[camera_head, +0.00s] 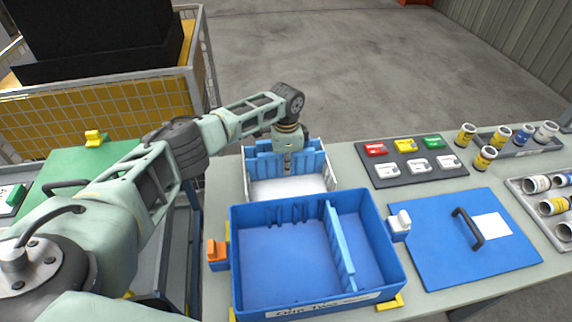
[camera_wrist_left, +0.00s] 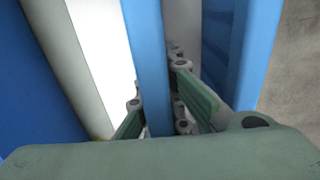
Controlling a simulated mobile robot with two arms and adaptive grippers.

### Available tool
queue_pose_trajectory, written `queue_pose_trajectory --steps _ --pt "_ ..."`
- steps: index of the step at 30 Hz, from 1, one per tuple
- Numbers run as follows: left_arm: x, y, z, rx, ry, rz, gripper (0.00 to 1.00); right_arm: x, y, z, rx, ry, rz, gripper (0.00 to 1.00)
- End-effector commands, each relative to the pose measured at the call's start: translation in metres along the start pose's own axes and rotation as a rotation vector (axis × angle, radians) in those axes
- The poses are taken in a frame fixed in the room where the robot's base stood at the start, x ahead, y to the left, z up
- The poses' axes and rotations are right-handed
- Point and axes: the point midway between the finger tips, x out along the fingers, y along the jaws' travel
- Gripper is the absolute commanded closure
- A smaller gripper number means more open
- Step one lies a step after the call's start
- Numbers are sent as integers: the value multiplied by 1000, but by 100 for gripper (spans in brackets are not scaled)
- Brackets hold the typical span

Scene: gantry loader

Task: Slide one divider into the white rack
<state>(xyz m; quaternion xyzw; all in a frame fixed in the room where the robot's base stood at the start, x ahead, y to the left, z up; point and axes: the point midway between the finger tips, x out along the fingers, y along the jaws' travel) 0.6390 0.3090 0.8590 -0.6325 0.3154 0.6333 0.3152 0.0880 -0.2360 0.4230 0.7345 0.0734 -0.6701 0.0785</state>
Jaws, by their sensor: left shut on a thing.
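The white rack (camera_head: 286,189) stands behind the blue bin, with a white floor and blue dividers (camera_head: 313,158) upright at its back. My left gripper (camera_head: 287,160) is over the back part of the rack, pointing down. In the left wrist view, its green fingers (camera_wrist_left: 165,118) are shut on the edge of a blue divider (camera_wrist_left: 150,50). Another blue panel (camera_wrist_left: 252,55) stands to the right of it there. The lower end of the held divider and the rack's slots are hidden. My right gripper is not in view.
The blue bin (camera_head: 233,255) in front holds one upright divider (camera_head: 338,250) right of its middle. A blue lid (camera_head: 425,255) with a black handle lies to the right. A dark tray (camera_head: 382,173) of coloured and white parts and several cans stand farther right.

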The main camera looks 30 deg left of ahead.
Motion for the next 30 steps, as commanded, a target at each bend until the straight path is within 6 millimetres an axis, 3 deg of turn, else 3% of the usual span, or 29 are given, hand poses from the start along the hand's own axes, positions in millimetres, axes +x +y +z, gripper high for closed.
queue_pose_trajectory --steps 13,14,21,27,30 --pt "5 0 0 0 0 0 100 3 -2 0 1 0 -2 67" --pt "5 0 0 0 0 0 93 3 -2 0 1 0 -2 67" --pt "5 0 0 0 0 0 72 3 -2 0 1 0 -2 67" --pt "5 0 0 0 0 0 71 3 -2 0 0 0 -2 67" --pt "5 0 0 0 0 0 64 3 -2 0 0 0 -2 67"
